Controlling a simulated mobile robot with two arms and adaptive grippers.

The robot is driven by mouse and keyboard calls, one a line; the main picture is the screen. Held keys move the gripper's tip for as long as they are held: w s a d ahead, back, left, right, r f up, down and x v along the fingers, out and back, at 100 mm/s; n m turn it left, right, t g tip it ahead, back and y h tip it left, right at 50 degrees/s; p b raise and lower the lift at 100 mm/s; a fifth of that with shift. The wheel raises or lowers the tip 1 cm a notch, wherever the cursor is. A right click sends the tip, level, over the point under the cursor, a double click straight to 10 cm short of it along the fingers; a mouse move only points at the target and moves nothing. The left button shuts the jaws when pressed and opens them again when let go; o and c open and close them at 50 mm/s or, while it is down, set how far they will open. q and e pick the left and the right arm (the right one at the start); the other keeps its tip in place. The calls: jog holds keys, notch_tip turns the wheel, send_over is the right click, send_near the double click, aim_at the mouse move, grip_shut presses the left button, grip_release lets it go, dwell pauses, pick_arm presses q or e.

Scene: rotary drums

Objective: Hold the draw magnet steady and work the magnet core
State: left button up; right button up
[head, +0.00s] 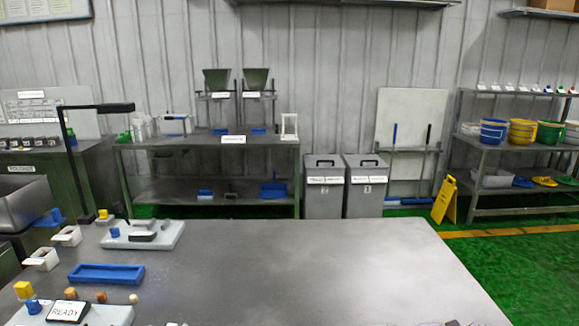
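I cannot tell for certain which item is the draw magnet or the magnet core. A pale tray (168,241) on the left of the grey table holds dark, bar-like pieces (143,237) and a small blue piece (115,232). A yellow block (103,214) shows near its back left corner. Neither of my grippers shows in the head view. Some tiny dark bits at the bottom edge are too cut off to identify.
The grey table (300,265) is clear in its middle and right. At left are a blue tray (107,274), white scoop-like holders (67,236), a black lamp post (76,165) and a READY display (68,311). Bins (324,190) and a yellow floor sign (444,200) stand behind.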

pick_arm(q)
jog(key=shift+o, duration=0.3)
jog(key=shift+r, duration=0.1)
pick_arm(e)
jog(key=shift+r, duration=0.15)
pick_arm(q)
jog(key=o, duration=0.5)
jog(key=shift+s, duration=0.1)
